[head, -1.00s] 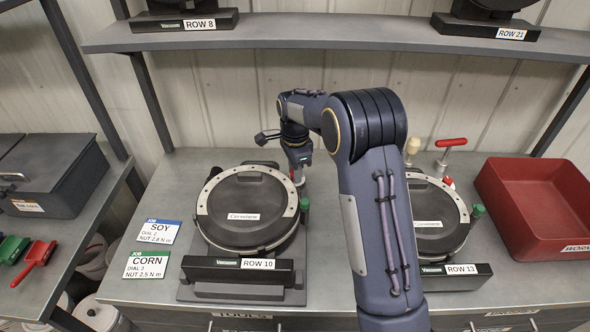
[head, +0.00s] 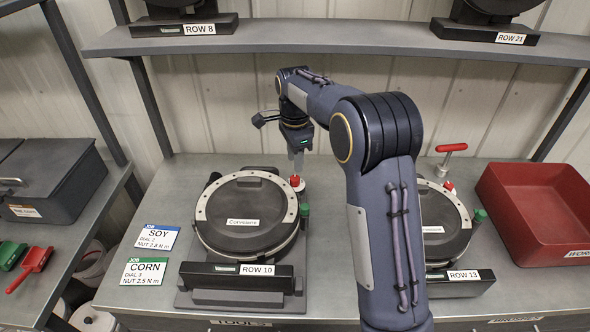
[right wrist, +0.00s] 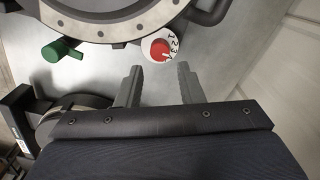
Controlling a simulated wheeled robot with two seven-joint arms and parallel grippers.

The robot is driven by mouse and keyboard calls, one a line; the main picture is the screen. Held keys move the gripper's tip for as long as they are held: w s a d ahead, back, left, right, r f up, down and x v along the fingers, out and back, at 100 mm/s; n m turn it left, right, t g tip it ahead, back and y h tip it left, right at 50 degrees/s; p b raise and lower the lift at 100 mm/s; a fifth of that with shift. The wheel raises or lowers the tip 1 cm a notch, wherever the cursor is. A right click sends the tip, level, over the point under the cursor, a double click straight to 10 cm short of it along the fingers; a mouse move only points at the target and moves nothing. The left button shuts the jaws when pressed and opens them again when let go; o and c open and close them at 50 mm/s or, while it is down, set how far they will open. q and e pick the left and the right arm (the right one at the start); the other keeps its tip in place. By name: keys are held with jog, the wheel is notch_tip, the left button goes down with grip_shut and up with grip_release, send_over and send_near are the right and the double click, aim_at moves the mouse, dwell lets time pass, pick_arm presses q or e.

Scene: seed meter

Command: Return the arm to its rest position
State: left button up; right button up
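My right arm (head: 370,190) reaches over the bench from the front. Its gripper (head: 297,167) points down, above the far right edge of the ROW 10 seed meter (head: 250,215). In the right wrist view, the gripper's two fingers (right wrist: 157,80) are apart with nothing between them. A red knob on a white numbered dial (right wrist: 160,50) lies beyond the fingertips, apart from them. The red knob (head: 297,183) also shows in the head view just below the gripper. My left gripper is not in view.
The ROW 13 meter (head: 462,225) is partly hidden behind my arm. A red bin (head: 535,205) and a red-handled tool (head: 451,150) stand at right. The SOY (head: 158,237) and CORN (head: 145,271) cards lie at left. A shelf (head: 340,32) crosses above the bench.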

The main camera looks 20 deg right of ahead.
jog(key=shift+r, duration=0.6)
jog(key=shift+s+d, duration=0.1)
jog(key=s+r+n+t+y, duration=0.1)
jog(key=s+r+n+y, duration=0.2)
jog(key=s, duration=0.6)
jog(key=s+r+n+t+y, duration=0.1)
jog(key=s+r+n+t, duration=0.15)
jog(key=s+n, duration=0.4)
jog(key=s+a+f+n+t, duration=0.1)
jog(key=s+a+f+n, duration=0.1)
jog(key=s, duration=0.6)
jog(key=s+a+f+n+t, duration=0.1)
jog(key=s+a+n, duration=0.3)
jog(key=s, duration=0.5)
jog(key=shift+s+a+f+n, duration=0.3)
jog(key=shift+a+f+n, duration=0.1)
jog(key=shift+f+n, duration=0.3)
jog(key=shift+o, duration=0.3)
jog(key=shift+r, duration=0.1)
